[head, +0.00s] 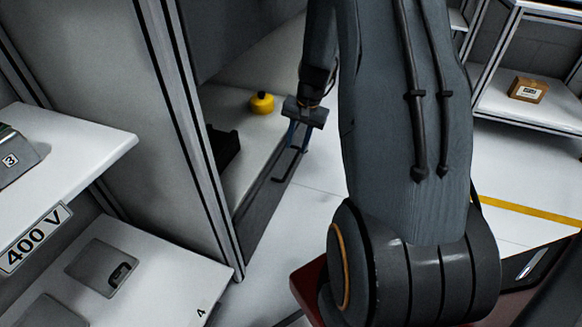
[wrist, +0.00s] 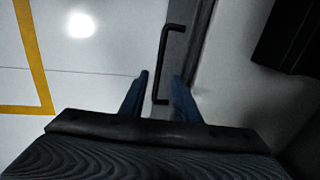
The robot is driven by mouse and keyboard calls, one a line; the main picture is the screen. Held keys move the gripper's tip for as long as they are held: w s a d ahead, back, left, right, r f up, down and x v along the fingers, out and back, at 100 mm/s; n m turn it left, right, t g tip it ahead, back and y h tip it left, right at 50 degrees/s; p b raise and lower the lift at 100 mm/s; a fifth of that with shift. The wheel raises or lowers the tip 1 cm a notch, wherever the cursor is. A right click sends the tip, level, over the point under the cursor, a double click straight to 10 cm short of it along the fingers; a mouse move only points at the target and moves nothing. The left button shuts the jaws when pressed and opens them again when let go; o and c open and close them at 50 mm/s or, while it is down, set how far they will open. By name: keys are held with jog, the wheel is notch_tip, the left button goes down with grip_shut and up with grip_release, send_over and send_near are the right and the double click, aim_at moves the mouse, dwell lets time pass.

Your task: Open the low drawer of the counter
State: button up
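The counter (head: 240,125) has a white top and stands left of my arm in the head view. Its low drawer (head: 262,200) shows as a dark grey front with a black bar handle (head: 289,166). In the wrist view the drawer front (wrist: 181,45) is a grey strip, and the handle (wrist: 163,60) runs lengthwise, its near end between my fingertips. My gripper (head: 299,138) has two blue fingers spread apart beside the handle. In the wrist view, gaps show between the handle and both fingers of my gripper (wrist: 161,84). I cannot tell whether the drawer is fully shut.
A yellow object (head: 262,103) and a black object (head: 222,146) sit on the counter. A grey cabinet side and a shelf marked 400 V (head: 35,238) stand at the left. A shelf with a cardboard box (head: 527,90) stands at right. The white floor before the drawer looks clear.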

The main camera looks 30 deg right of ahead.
aim_at(292, 164)
jog(key=f+b, duration=0.1)
jog(key=f, duration=0.1)
jog(key=w+f+b, duration=0.1)
jog(key=f, duration=0.2)
jog(key=f+b, duration=0.2)
jog(key=f, duration=0.1)
jog(key=shift+w+a+f, duration=0.1)
jog(key=shift+w+a, duration=0.1)
jog(key=shift+a, duration=0.15)
grip_shut()
